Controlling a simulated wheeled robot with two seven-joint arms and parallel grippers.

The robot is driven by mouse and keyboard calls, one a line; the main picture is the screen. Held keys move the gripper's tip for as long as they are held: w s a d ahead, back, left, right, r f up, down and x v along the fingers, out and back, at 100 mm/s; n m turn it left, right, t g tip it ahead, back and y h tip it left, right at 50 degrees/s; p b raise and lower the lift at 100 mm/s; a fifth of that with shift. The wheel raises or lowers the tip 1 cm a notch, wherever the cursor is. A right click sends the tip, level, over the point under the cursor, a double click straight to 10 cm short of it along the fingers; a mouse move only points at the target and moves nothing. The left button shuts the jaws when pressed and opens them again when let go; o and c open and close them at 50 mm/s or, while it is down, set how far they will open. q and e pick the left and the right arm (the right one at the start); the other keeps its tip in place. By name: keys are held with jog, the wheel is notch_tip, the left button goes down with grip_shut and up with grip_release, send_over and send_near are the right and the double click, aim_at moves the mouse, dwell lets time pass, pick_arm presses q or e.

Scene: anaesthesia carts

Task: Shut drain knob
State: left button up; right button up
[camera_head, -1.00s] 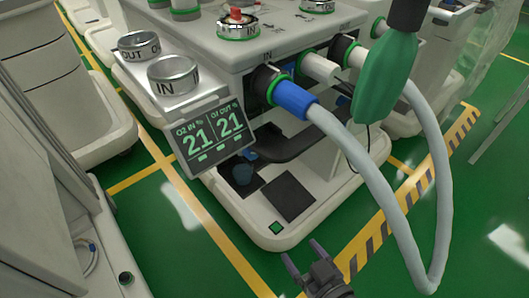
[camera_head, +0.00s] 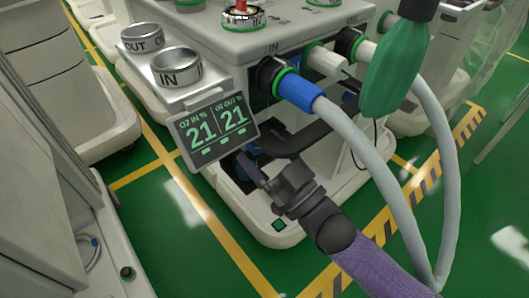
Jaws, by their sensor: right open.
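My right gripper (camera_head: 258,168) reaches in from the lower right, low at the front of the anaesthesia machine. It is open, with its fingers beside a small dark blue part (camera_head: 253,149) under the machine's black handle. I take this blue part to be the drain knob or its housing, but it is mostly hidden behind the gripper and the display. I cannot tell whether the fingers touch it or how the knob is turned. My left gripper is out of view.
The O2 display (camera_head: 213,128) hangs just left of and above my right gripper. A blue hose connector (camera_head: 298,90) and its grey hose (camera_head: 350,135) curve down on the right, close to my forearm. The black handle (camera_head: 305,130) lies just above the gripper.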

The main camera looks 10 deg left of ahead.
grip_shut()
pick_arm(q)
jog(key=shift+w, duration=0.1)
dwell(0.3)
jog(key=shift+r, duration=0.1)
pick_arm(e)
jog(key=shift+r, duration=0.1)
jog(key=m+t+h+p, duration=0.1)
jog(key=m, duration=0.2)
jog(key=m+t+h+p, duration=0.1)
jog(key=m+t, duration=0.1)
jog(key=m, duration=0.2)
jog(key=shift+s+a+p, duration=0.1)
jog(key=shift+p, duration=0.25)
pick_arm(q)
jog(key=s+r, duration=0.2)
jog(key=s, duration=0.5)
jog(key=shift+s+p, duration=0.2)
jog(key=shift+p, duration=0.25)
pick_arm(e)
jog(key=shift+m+t+h, duration=0.5)
jog(key=shift+m+h, duration=0.3)
jog(key=shift+m, duration=0.8)
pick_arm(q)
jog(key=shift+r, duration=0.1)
pick_arm(e)
grip_release()
